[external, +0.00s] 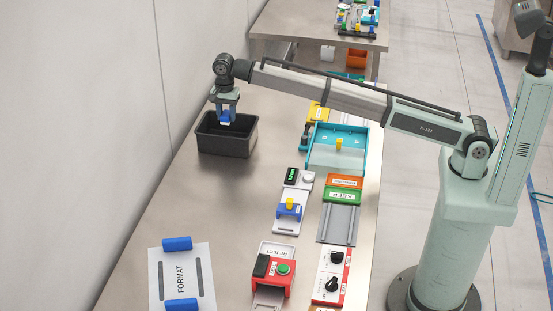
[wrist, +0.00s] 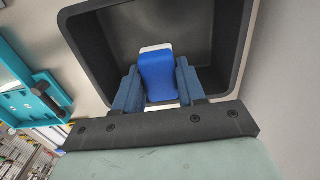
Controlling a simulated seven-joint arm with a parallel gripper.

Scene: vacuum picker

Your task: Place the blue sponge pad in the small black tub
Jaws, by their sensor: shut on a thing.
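The blue sponge pad (wrist: 158,77) is held between the two fingers of my gripper (wrist: 156,85) in the wrist view, with a pale edge showing at its far end. My gripper (external: 226,114) is shut on the pad (external: 224,116) and points down over the small black tub (external: 225,146) in the external view. In the wrist view the pad appears within the outline of the tub (wrist: 240,40), whose inside looks empty. I cannot tell exactly how far the pad is above the tub floor.
A teal tray (external: 336,150) with a yellow piece stands to the right. A FORMAT plate (external: 180,278) with blue blocks lies at the front left. The steel table (external: 205,195) is clear in front of the tub.

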